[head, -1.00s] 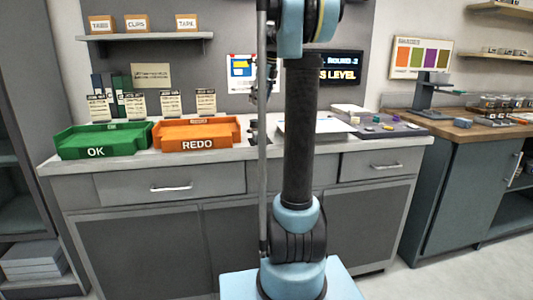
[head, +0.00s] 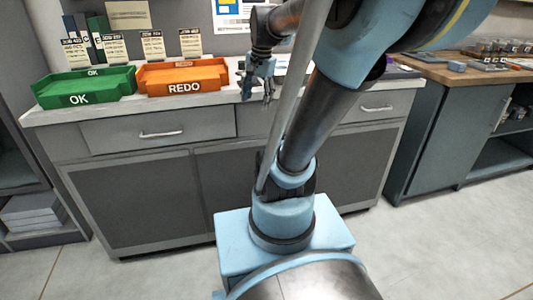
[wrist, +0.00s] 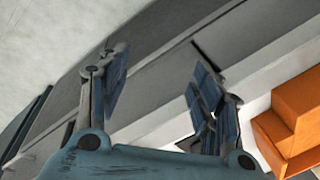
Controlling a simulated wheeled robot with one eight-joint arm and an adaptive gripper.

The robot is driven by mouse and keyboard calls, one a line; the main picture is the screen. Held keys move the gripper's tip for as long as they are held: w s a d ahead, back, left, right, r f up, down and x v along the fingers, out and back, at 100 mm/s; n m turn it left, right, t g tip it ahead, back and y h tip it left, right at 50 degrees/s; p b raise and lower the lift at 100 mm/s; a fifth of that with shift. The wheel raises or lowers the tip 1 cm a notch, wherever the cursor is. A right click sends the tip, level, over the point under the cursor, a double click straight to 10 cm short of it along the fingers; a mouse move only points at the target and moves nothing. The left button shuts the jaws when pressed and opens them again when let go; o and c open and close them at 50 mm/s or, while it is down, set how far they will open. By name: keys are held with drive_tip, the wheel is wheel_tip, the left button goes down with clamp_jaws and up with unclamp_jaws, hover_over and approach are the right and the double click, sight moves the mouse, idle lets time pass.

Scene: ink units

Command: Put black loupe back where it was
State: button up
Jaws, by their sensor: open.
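My gripper (head: 257,95) hangs at the front edge of the counter, just right of the orange REDO tray (head: 183,78). In the wrist view my gripper (wrist: 158,78) shows two blue-grey fingers spread apart with nothing between them. I cannot make out the black loupe for certain. A small dark patch lies on the counter beside the right finger in the wrist view, partly covered by the gripper; I cannot tell what it is. The arm hides part of the counter behind it.
The green OK tray (head: 84,87) stands left of the orange one, with label cards behind both. Grey drawers and cabinet doors (head: 135,200) form the counter front. A wooden-topped bench (head: 450,70) stands at the right. The floor (head: 130,270) is clear at the left.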

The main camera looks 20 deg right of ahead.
drive_tip(key=s+f+n, duration=0.9)
drive_tip(key=s+f, duration=0.4)
drive_tip(key=f, duration=0.1)
drive_tip(key=shift+d+f+n+h, duration=0.2)
drive_tip(key=shift+n+h, duration=0.1)
drive_tip(key=shift+h, duration=0.1)
drive_tip(key=shift+w, duration=0.1)
drive_tip(key=shift+w+f, duration=0.2)
drive_tip(key=shift+w, duration=0.25)
idle(0.7)
